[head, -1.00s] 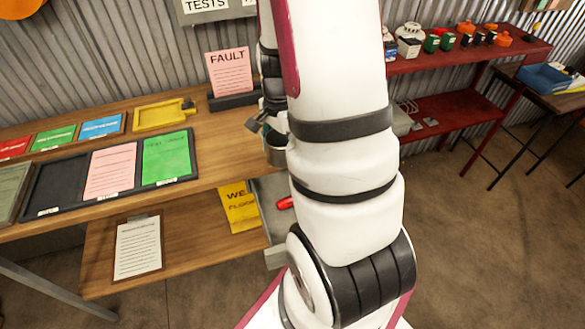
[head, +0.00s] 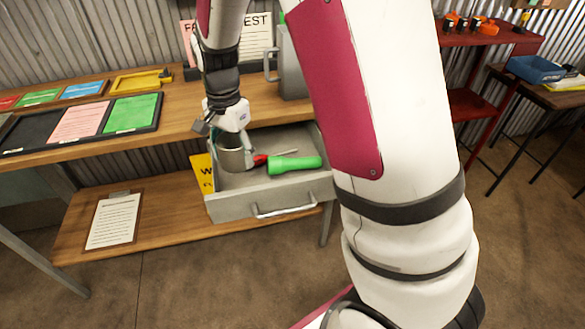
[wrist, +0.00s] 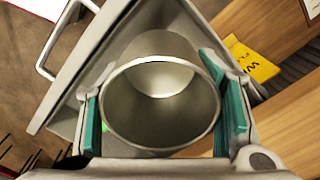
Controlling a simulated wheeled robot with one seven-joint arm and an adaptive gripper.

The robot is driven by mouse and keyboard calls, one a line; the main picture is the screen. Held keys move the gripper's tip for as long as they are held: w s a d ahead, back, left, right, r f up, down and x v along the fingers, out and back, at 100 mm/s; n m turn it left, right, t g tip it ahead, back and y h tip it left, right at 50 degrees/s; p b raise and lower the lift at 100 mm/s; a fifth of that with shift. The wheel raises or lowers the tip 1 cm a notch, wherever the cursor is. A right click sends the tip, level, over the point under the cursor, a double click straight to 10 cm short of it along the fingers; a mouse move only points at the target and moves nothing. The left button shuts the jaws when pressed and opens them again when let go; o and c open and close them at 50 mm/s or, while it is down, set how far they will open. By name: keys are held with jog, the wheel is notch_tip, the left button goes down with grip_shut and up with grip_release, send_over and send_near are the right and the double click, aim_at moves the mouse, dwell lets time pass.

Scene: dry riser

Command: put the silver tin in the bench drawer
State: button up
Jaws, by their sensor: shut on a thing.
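The silver tin (head: 234,158) is upright and open at the top, held over the left part of the bench drawer. My gripper (head: 235,146) is shut on it, with one teal-padded finger on each side. In the wrist view the tin (wrist: 125,112) sits between the fingers (wrist: 163,118), and I look down into its empty inside. The grey bench drawer (head: 232,205) is pulled open under the worktop; its wall also shows in the wrist view (wrist: 72,82). I cannot tell whether the tin's base touches the drawer floor.
A green torch (head: 295,164) and a red-handled screwdriver (head: 262,160) lie in the drawer right of the tin. A yellow sign (head: 202,173) stands at the drawer's left, and a clipboard (head: 113,220) lies on the lower shelf. A grey jug-like container (head: 291,65) stands on the worktop.

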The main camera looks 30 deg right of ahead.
aim_at(239, 172)
jog(key=shift+s+a+f, duration=0.1)
jog(key=shift+s+f, duration=0.05)
jog(key=shift+f, duration=0.25)
notch_tip(239, 172, down, 5)
jog(key=shift+s+f+b, duration=0.1)
jog(key=shift+b, duration=0.45)
jog(key=shift+f+b, duration=0.35)
jog(key=shift+f, duration=1.7)
jog(key=shift+f, duration=0.1)
jog(key=o, duration=1.2)
jog(key=shift+c, duration=0.2)
notch_tip(239, 172, up, 12)
jog(key=shift+r+p, duration=0.2)
jog(key=shift+p, duration=0.9)
